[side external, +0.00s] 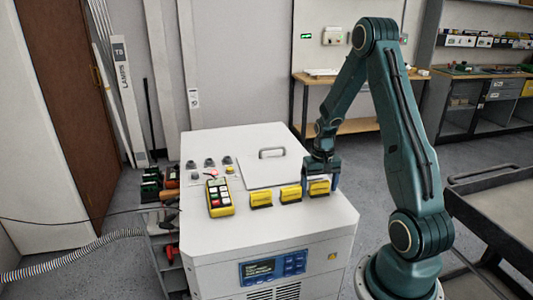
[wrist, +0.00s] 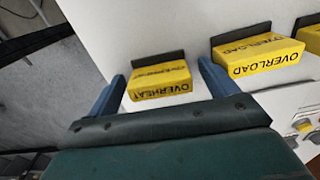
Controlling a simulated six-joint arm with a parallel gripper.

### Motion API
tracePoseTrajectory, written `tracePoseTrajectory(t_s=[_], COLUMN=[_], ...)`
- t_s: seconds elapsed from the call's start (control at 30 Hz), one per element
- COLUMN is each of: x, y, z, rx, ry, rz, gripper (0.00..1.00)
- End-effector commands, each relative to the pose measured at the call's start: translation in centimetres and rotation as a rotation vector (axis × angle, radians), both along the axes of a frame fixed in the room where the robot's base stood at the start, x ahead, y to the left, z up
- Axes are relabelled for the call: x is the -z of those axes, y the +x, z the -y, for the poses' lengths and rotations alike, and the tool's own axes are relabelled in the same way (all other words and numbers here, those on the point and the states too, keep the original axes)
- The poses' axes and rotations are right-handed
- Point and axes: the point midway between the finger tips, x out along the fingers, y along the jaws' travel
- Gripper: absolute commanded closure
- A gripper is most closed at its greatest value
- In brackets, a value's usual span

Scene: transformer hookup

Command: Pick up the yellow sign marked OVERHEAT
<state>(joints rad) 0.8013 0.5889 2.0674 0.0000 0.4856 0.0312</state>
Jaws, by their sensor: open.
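The yellow OVERHEAT sign (wrist: 160,84) is a small block with a dark strip along its back. In the wrist view it lies between the two blue fingers of my gripper (wrist: 161,72), with a gap on either side. In the side view the sign (side external: 319,188) is the rightmost of the yellow signs on the white cabinet top. My gripper (side external: 321,183) is open and low over it, a finger to each side. Whether the fingertips touch the cabinet top is unclear.
A yellow OVERLOAD sign (wrist: 257,56) sits beside it, and another yellow sign (side external: 261,199) stands farther left.

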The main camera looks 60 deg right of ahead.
Motion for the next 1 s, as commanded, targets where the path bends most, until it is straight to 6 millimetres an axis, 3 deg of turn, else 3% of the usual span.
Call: tracePoseTrajectory(t_s=[0.1, 0.37, 0.77, 1.0], x=[0.0, 0.0, -0.4, -2.1], y=[0.0, 0.0, 0.0, 0.1], z=[0.0, 0.0, 0.0, 0.1], rx=[0.0, 0.0, 0.0, 0.0], ry=[0.0, 0.0, -0.001, -0.004], rz=[0.0, 0.0, 0.001, 0.003], gripper=[0.15, 0.63, 0.63, 0.63])
